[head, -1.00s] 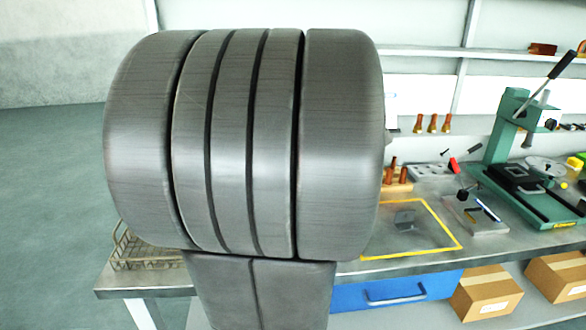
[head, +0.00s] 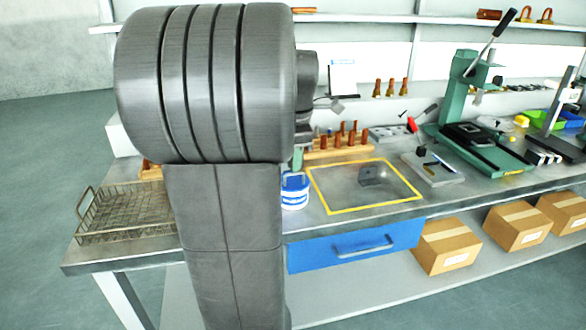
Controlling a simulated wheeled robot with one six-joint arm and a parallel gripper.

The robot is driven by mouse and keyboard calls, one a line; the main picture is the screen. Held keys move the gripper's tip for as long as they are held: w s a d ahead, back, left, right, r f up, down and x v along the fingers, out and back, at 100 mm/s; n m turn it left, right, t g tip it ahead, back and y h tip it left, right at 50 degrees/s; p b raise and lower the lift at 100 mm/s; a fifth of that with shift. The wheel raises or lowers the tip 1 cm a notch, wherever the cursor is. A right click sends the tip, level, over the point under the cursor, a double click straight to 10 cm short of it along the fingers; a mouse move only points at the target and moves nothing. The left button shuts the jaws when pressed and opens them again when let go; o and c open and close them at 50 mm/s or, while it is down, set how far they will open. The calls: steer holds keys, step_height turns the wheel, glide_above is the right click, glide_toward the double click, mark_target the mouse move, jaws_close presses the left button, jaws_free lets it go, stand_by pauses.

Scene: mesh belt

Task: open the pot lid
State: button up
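A small white and blue pot (head: 295,192) stands on the bench just right of my arm's dark grey column. My arm covers its left part. Blue shows around its top, but I cannot make out whether a separate lid sits on it. A narrow greenish shape rises just above it, too small to identify. Dark parts that look like my gripper (head: 304,132) show at the right edge of my arm, above the pot. The fingers are mostly hidden, so I cannot tell whether they are open or touching anything.
A wire mesh basket (head: 125,212) sits at the bench's left end. A yellow-framed area (head: 335,208) lies right of the pot, with a small dark piece in it. Behind are a wooden rack (head: 325,153) of copper-coloured pieces and a green lever press (head: 462,95).

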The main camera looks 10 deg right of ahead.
steer(key=shift+w+f, duration=0.2)
steer(key=shift+f, duration=0.65)
steer(key=shift+w+f, duration=0.15)
steer(key=shift+f, duration=0.65)
jaws_close()
